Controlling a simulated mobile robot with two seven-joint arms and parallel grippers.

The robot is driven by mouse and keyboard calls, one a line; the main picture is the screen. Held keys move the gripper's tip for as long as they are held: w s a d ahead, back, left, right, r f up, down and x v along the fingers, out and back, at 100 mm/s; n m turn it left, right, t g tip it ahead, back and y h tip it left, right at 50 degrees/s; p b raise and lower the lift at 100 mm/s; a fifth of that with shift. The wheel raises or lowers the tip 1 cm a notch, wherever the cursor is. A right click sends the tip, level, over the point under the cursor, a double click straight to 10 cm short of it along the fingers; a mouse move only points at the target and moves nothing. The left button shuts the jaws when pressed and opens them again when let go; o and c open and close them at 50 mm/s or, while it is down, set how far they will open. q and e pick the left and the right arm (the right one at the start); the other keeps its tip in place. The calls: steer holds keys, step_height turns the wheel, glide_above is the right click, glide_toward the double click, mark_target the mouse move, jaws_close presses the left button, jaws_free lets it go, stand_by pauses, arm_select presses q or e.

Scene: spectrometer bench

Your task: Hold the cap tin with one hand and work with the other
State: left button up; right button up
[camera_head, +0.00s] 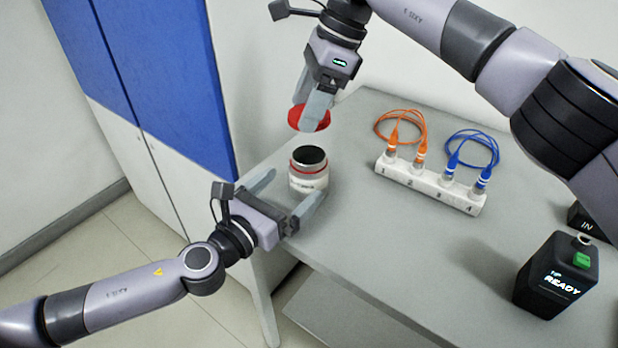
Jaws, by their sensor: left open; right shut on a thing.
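The cap tin (309,171) stands upright near the left edge of the grey table. My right gripper (312,112) is above the tin and shut on a red lid (310,118), which is apart from the tin. The fingers hide part of the lid.
A white strip (430,186) holds the plugs of an orange cable (400,122) and a blue cable (478,145) behind and right of the tin. A black box (556,275) reading READY, with a green button, stands at right. The table's front middle is clear.

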mark_target(308, 167)
arm_select(q)
steer(key=shift+x, duration=3.4)
steer(key=c, duration=1.4)
arm_select(e)
steer(key=shift+f, duration=2.5)
steer(key=shift+f, duration=0.9)
steer(key=shift+f, duration=0.6)
